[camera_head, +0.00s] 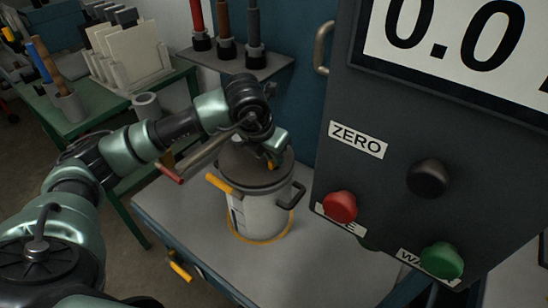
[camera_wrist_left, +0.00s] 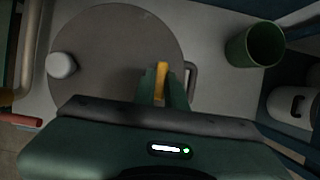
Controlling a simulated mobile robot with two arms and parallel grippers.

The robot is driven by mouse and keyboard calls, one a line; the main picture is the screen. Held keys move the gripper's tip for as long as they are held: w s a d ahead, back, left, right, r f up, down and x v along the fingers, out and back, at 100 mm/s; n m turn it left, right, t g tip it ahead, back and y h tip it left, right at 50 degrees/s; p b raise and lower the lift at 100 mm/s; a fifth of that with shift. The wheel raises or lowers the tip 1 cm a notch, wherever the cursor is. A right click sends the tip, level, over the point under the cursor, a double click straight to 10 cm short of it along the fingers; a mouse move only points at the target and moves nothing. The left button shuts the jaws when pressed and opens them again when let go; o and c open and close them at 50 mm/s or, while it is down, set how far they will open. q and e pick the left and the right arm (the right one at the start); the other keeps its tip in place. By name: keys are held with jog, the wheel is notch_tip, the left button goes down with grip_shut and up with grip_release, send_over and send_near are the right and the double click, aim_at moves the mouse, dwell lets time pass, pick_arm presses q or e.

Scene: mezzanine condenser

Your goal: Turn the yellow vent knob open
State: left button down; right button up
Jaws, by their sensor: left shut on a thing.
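The yellow vent knob (camera_head: 271,163) is on the grey lid (camera_head: 240,174) of a pale metal pot (camera_head: 262,217). My left gripper (camera_head: 272,160) reaches down over the lid from above and is shut on the knob, hiding most of it. In the left wrist view, the yellow knob (camera_wrist_left: 161,80) shows as a narrow upright strip between the green fingers, near the lid's right edge. I cannot tell how far the knob is turned. My right gripper is in neither view.
The pot stands inside a yellow ring (camera_head: 262,241) on a grey bench. A dark panel (camera_head: 400,130) with red (camera_head: 340,206) and green (camera_head: 442,261) buttons stands close on the right. A green cup (camera_wrist_left: 255,46) is near the pot in the wrist view.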

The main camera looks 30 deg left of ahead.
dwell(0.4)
pick_arm(q)
jog(key=c, duration=1.4)
grip_release()
jog(key=shift+c, duration=0.2)
jog(key=v, duration=0.8)
jog(key=shift+b, duration=0.35)
